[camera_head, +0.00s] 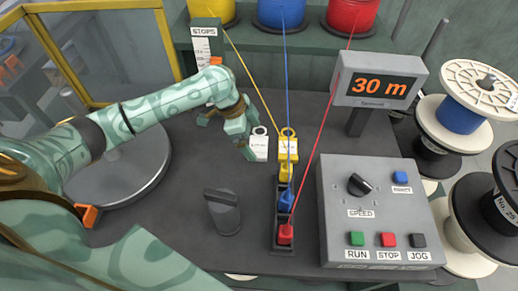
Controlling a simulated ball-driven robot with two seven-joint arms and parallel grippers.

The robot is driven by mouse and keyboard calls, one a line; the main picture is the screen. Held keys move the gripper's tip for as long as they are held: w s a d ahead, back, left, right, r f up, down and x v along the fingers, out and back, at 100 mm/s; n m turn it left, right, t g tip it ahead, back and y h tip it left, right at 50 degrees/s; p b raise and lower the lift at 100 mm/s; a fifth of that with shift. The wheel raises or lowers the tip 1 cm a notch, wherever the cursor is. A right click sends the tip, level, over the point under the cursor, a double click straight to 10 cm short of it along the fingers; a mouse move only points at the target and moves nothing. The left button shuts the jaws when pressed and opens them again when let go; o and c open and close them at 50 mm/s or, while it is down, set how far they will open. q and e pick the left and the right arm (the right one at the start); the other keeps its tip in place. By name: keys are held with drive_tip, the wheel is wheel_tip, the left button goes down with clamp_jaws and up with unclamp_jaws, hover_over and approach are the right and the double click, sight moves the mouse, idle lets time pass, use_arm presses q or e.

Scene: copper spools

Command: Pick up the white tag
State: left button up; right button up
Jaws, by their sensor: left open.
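The white tag (259,147) has a ring at its top and small dark print. It lies on the dark table, just left of a yellow tag (288,147) of similar shape. My left gripper (230,136) is open and empty beside the white tag, on its left. One finger is close to the tag's left edge; I cannot tell whether it touches. My right gripper is not in view.
A black holder (282,217) with yellow, blue and red wire ends stands below the tags. Taut coloured wires run up to spools at the back. A grey control box (375,212) and a "30 m" display (380,88) stand right. A dark knob-like block (222,210) stands front centre.

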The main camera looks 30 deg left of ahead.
sight(259, 147)
use_arm(q)
drive_tip(key=b+x, duration=0.1)
drive_tip(key=x, duration=0.2)
drive_tip(key=shift+a, duration=0.1)
drive_tip(key=shift+r, duration=0.2)
drive_tip(key=c, duration=0.9)
drive_tip(key=shift+r, duration=0.1)
